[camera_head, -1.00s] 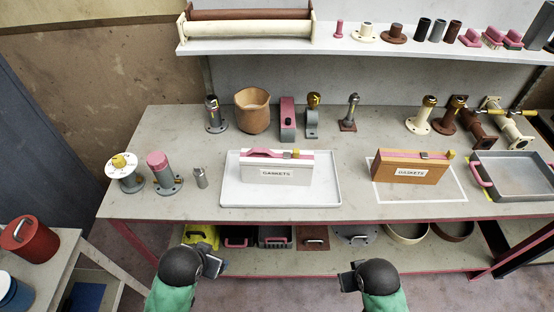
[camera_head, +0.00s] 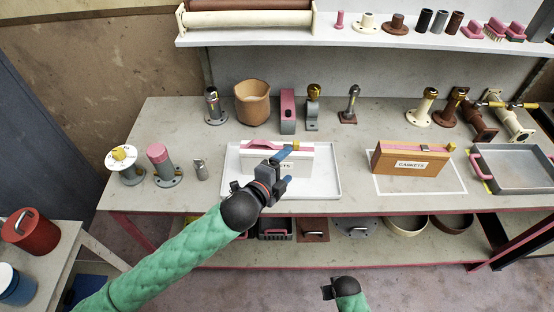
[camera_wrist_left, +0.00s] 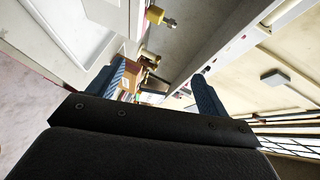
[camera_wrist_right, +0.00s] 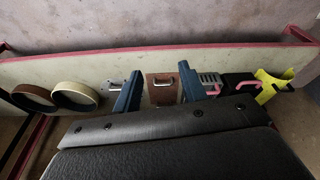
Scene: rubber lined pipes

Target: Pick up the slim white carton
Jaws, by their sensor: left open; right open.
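The slim white carton (camera_head: 318,163), labelled GASKETS with a pink and yellow top, stands upright on a white tray (camera_head: 231,180) on the workbench. My left gripper (camera_head: 287,167) is open in front of the carton and hides much of its front and label. I cannot tell whether it touches the carton. In the left wrist view the open left fingers (camera_wrist_left: 155,85) show, with part of a white box at the upper left. My right gripper (camera_head: 327,292) is low in front of the bench; its open fingers (camera_wrist_right: 158,92) show empty in the right wrist view.
A similar orange-brown GASKETS carton (camera_head: 412,161) stands right of the tray in a white outline. A grey pan (camera_head: 515,188) is at far right. Several flanged pipe pieces and a brown pot (camera_head: 253,104) line the back. A lower shelf (camera_head: 330,254) holds bins.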

